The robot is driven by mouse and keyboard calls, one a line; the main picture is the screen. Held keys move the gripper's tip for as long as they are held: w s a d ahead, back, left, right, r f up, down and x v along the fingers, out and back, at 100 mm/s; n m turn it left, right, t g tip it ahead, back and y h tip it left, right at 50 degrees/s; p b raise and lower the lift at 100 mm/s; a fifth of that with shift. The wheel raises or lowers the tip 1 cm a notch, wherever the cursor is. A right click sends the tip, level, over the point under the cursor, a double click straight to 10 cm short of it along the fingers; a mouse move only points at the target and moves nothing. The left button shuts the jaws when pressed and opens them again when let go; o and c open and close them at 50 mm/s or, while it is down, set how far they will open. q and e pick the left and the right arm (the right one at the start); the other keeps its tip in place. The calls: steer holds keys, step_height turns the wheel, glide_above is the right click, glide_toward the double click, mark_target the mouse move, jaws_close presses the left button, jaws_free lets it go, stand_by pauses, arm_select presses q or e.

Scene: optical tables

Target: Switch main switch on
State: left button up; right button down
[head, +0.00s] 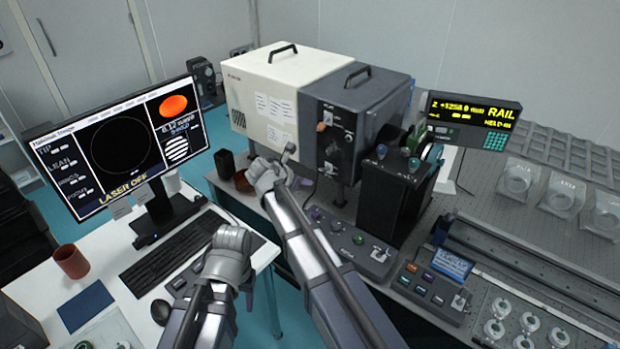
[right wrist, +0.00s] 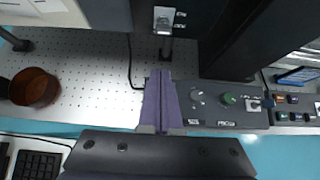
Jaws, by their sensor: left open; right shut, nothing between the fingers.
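The likely main switch, a small lever on a light plate, is low on the dark front panel of the large instrument box (head: 365,95). It shows in the head view (head: 328,168) and at the top of the right wrist view (right wrist: 163,22), with small printed labels beside it. My right gripper (head: 289,154) is shut and empty, left of the panel in the head view. In the right wrist view its closed fingers (right wrist: 160,85) point towards the switch, with a gap between. My left gripper (head: 246,285) is open by the desk edge, its fingers mostly hidden.
A control box with knobs (head: 345,238) stands on the perforated table below the panel. A dark block (head: 393,195) rises to the right. A brown cup (right wrist: 34,88) is at left. The monitor (head: 120,150) reads "LASER OFF".

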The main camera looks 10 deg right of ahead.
steer(key=shift+w+r+p+v, duration=0.15)
steer(key=shift+p+v, duration=0.7)
steer(key=shift+v, duration=0.5)
steer(key=shift+w+r+p+v, duration=0.1)
steer(key=shift+r+p+v, duration=0.1)
steer(key=shift+p+v, duration=0.9)
steer(key=shift+s+r+b, duration=0.15)
steer(key=shift+s+b, duration=0.05)
steer(key=shift+b, duration=0.1)
steer(key=s+d+f+m+g+y, duration=0.1)
steer(key=s+f+m+g+y, duration=0.25)
steer(key=s+m, duration=0.8)
steer(key=s+d+f+m+g+y, duration=0.15)
steer(key=s+f+m+y, duration=0.25)
steer(key=s+m, duration=0.8)
steer(key=s+a+n+g, duration=0.1)
steer(key=s+a, duration=0.4)
steer(key=a, duration=0.6)
steer(key=shift+a+n+h, duration=0.2)
steer(key=shift+n+h, duration=0.15)
steer(key=shift+h, duration=0.1)
steer(key=shift+f, duration=0.1)
